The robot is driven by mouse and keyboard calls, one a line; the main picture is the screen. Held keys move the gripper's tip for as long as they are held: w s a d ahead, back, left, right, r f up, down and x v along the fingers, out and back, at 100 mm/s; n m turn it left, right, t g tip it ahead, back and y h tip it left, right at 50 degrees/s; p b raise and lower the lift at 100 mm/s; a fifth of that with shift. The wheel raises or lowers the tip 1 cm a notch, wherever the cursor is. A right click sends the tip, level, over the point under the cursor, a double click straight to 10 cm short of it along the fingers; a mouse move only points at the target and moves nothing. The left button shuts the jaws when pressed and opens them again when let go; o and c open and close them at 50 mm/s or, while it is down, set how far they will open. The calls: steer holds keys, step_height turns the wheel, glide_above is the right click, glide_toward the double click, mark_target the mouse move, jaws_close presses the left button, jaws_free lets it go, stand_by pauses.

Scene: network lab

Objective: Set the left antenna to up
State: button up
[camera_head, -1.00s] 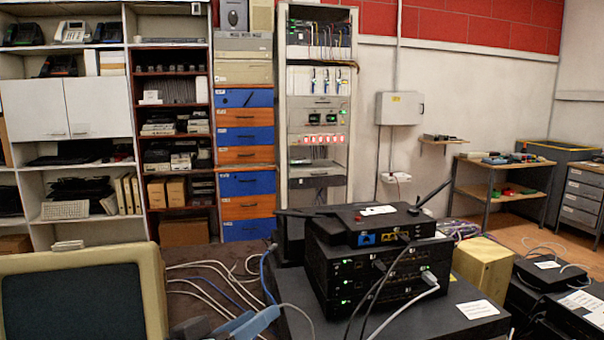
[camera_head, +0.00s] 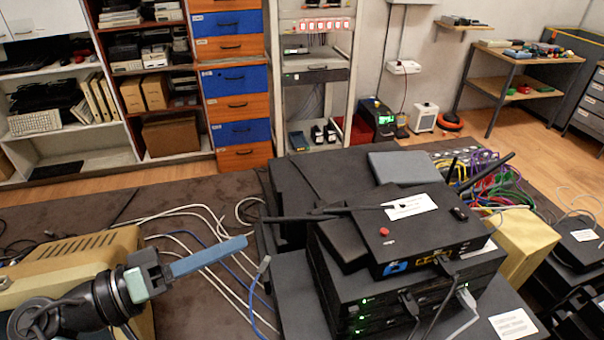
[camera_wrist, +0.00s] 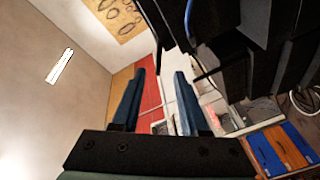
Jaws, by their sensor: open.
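A black router (camera_head: 425,235) with a red button and a white label tops a stack of black devices. Its left antenna (camera_head: 300,218) lies nearly flat, pointing left past the stack's edge. Its right antenna (camera_head: 487,172) slants up to the right. My gripper (camera_head: 243,241) is at the lower left of the head view, left of the stack and apart from the left antenna; one blue finger shows clearly. In the wrist view my gripper (camera_wrist: 164,72) is open, with two blue fingers apart and nothing seen between them. Dark equipment fills that view's upper right; I cannot tell which part is the antenna.
A beige monitor (camera_head: 75,265) stands below my arm. White and blue cables (camera_head: 205,225) lie between it and the stack. Cables plug into the router's front. A yellow box (camera_head: 525,245) and coloured cables (camera_head: 490,170) crowd the right side. Drawers (camera_head: 235,90) stand behind.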

mark_target(303, 219)
steer(key=p+x, duration=0.2)
steer(key=x, duration=1.1)
steer(key=shift+r+p, duration=0.25)
steer(key=shift+p, duration=0.15)
steer(key=shift+w, duration=0.1)
jaws_close()
stand_by(0.7)
